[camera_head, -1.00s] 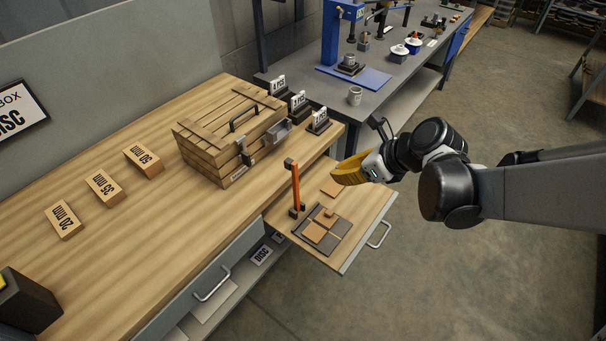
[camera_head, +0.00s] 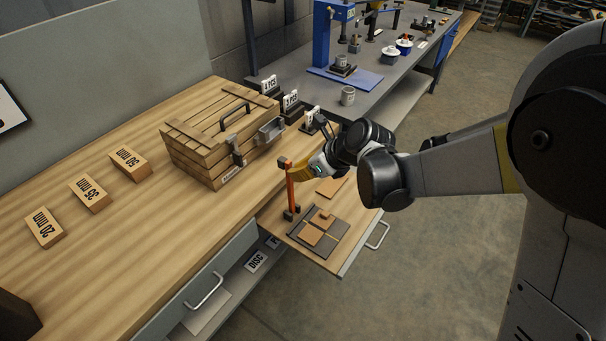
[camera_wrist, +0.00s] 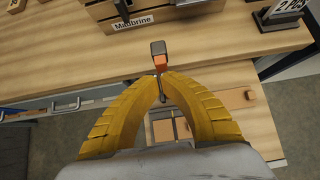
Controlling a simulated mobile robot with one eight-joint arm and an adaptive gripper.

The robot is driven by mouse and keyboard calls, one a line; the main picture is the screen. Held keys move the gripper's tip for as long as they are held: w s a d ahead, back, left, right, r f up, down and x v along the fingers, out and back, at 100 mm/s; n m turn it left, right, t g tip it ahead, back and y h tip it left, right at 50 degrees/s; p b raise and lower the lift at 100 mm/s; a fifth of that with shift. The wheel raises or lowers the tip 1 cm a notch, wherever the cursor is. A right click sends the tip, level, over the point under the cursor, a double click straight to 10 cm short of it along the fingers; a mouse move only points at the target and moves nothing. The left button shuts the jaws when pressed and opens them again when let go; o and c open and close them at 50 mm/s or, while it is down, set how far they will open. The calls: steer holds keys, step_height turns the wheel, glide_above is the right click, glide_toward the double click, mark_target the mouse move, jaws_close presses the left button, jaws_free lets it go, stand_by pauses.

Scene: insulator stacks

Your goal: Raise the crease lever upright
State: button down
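The orange crease lever (camera_head: 291,187) stands close to upright at the back left corner of the creasing plate (camera_head: 327,236), on the pulled-out drawer. It has a dark block at its top and a dark hinge at its foot. My gripper (camera_head: 291,175) is at the lever's upper part, on its right side in the head view. In the wrist view, the yellow fingertips (camera_wrist: 161,77) come together just below the lever's visible orange top (camera_wrist: 160,62).
The drawer (camera_head: 351,262) holds a loose brown sheet (camera_head: 331,187) and small brown pieces on the plate. A wooden crate (camera_head: 206,150) stands on the bench behind the lever. Labelled wooden blocks (camera_head: 89,194) lie to the left. A grey bench (camera_head: 391,73) stands at the back.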

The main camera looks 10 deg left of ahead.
mark_target(289, 164)
steer(key=a, duration=0.1)
steer(key=w+a, duration=0.1)
steer(key=a, duration=0.1)
steer(key=shift+w+a+r, duration=0.1)
steer(key=shift+w+a, duration=0.1)
steer(key=shift+d, duration=0.2)
